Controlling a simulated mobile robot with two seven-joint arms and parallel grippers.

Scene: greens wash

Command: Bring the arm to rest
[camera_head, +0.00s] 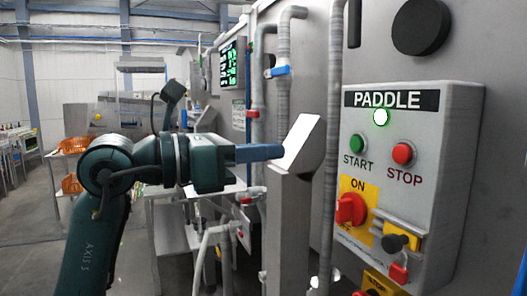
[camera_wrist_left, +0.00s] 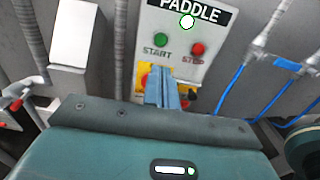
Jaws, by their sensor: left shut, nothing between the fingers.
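My left arm (camera_head: 90,240) comes in from the left, bent at a dark teal joint, and reaches right in the head view. My left gripper (camera_head: 278,152) has its blue fingers together, with nothing between them. The fingertips are close to a slanted grey box on a post (camera_head: 300,143) in the picture; whether they touch it I cannot tell. In the left wrist view the shut blue fingers (camera_wrist_left: 163,74) point towards the PADDLE control panel (camera_wrist_left: 180,50) and cover part of its yellow switch plate. My right gripper is not in view.
The PADDLE panel (camera_head: 440,150) has a lit lamp (camera_head: 381,117), a green START button (camera_head: 357,145), a red STOP button (camera_head: 403,153) and a red rotary switch (camera_head: 350,210) on a yellow plate. Vertical pipes (camera_head: 333,120) run beside it. Open floor (camera_head: 35,220) lies at the left.

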